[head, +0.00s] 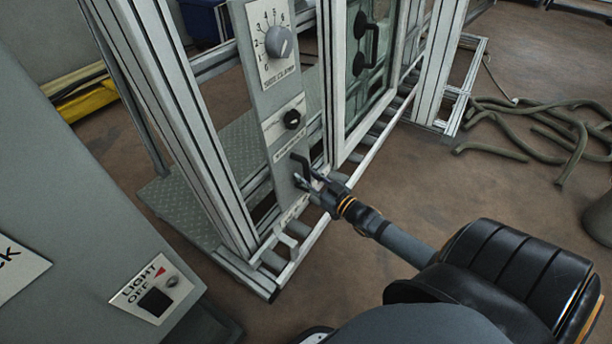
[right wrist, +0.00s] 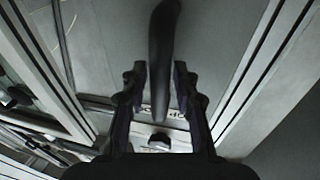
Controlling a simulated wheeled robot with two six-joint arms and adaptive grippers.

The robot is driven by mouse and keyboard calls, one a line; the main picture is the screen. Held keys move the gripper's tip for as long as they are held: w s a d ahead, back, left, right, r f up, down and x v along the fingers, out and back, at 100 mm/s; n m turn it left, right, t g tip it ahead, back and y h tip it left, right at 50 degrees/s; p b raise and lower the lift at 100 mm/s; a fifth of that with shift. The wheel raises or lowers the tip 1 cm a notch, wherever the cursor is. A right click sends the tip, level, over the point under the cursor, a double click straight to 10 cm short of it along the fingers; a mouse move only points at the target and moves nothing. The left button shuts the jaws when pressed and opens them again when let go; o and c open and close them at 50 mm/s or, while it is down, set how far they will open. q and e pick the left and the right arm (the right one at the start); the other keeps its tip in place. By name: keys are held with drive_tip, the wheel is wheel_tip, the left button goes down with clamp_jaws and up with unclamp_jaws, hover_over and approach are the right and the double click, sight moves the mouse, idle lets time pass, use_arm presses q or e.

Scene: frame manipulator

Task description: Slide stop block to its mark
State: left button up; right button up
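My right gripper (head: 310,180) is at the lower part of the grey panel (head: 262,125), beside a black handle (head: 299,160). In the right wrist view, the dark handle (right wrist: 164,55) runs between the two open fingers, with a gap on each side. Below the handle is a partly legible label ending in "OP" (right wrist: 178,113). A small dark-faced block (right wrist: 158,141) sits just below that label, beyond the fingers. In the head view, small grey pieces (head: 286,240) show low on the frame; I cannot tell which is the stop block. I cannot make out its mark. My left gripper is out of view.
The panel carries a numbered dial (head: 279,42) and a black knob (head: 292,119). A framed glass door (head: 368,60) stands right of it. A grey cabinet with a light switch (head: 155,301) is at the left. Hoses (head: 535,125) lie on the floor at right.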

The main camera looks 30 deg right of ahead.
clamp_jaws()
drive_tip(key=d, duration=0.1)
drive_tip(key=w+d, duration=0.1)
drive_tip(key=d, duration=0.1)
drive_tip(key=w+d, duration=0.1)
drive_tip(key=shift+d, duration=0.35)
drive_tip(key=shift+o, duration=2)
unclamp_jaws()
drive_tip(key=shift+s, duration=0.1)
